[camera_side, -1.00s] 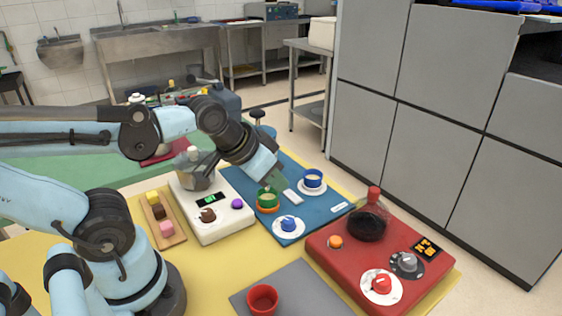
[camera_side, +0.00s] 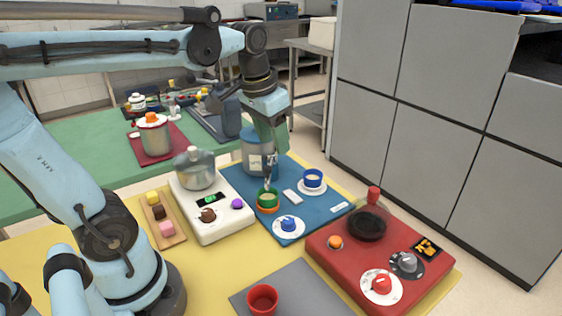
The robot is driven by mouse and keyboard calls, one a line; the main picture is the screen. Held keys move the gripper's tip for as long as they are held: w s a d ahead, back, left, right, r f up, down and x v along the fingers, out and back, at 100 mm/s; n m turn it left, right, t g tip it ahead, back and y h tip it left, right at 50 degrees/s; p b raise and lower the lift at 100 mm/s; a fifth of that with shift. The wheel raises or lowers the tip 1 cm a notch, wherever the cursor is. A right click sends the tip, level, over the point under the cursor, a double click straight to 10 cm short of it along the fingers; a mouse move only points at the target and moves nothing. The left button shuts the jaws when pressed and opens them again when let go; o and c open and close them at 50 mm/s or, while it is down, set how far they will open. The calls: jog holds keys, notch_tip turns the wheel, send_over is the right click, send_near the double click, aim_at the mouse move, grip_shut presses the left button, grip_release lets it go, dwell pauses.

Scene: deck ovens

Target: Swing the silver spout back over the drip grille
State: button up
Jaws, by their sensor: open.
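A blue coffee machine base (camera_side: 252,184) carries a blue-grey tank (camera_side: 256,162) at its back. A thin silver spout (camera_side: 267,184) shows above a green cup (camera_side: 267,198), which stands on an orange ring at the base's left side. A small pale rectangle (camera_side: 293,197) lies right of the green cup; I cannot tell whether it is the drip grille. My gripper (camera_side: 272,153) is open and points down in front of the tank, above the spout. Its fingers overlap the tank in this view, and contact with the spout cannot be made out.
A blue knob (camera_side: 289,223) is in front. A red hot plate (camera_side: 341,255) with a dark pot is at right. A white scale (camera_side: 213,215) with a metal pot is at left.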

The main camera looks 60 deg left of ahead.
aim_at(268, 167)
jog(key=w+a+r+g, duration=0.2)
jog(key=a+r+g, duration=0.1)
jog(key=a, duration=0.2)
jog(key=shift+n+h, duration=0.3)
notch_tip(268, 167, down, 12)
jog(key=shift+s+f, duration=0.15)
jog(key=shift+f, duration=0.05)
grip_shut()
dwell(0.3)
